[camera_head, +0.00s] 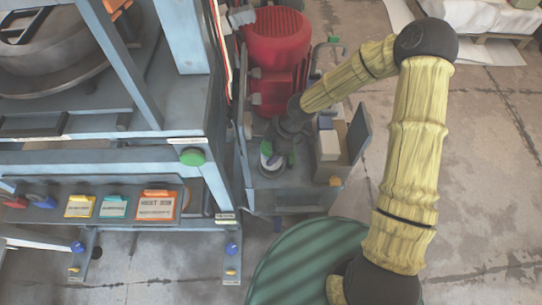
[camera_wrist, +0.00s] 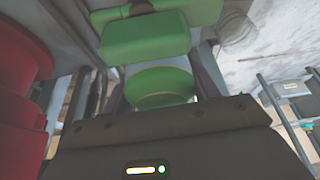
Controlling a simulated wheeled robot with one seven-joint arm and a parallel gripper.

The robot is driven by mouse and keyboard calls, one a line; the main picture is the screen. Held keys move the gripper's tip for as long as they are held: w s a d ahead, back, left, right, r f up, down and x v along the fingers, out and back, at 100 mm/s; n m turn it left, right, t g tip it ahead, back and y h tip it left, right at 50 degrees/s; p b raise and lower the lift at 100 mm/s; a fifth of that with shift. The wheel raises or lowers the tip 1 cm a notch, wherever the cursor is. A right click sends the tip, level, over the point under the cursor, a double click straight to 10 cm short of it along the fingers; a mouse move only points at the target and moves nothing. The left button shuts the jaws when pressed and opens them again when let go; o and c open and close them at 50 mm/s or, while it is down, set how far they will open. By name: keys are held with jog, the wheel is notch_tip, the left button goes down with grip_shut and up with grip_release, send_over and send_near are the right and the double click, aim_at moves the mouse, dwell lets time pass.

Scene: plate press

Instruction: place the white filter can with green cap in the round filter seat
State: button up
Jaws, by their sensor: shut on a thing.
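My gripper (camera_head: 279,146) points down and is shut on the can, with a finger on each side of the cap.
A red motor (camera_head: 275,45) stands just behind my gripper. A pale box (camera_head: 328,145) and a dark upright panel (camera_head: 358,132) stand to the right. Green blocks (camera_wrist: 146,38) show beyond the cap. The blue-grey press frame (camera_head: 110,158) stands at left. The floor (camera_head: 480,170) at right is open.

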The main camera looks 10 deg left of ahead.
jog(key=shift+f+b, duration=0.95)
jog(key=shift+f, duration=1.1)
jog(key=shift+f, duration=0.15)
jog(key=o, duration=1.2)
jog(key=shift+r, duration=0.3)
jog(key=p+v, duration=0.5)
jog(key=v, duration=0.6)
jog(key=shift+d+r+p, duration=0.2)
jog(key=shift+r+p, duration=0.1)
jog(key=shift+p, duration=0.05)
jog(key=shift+w, duration=0.1)
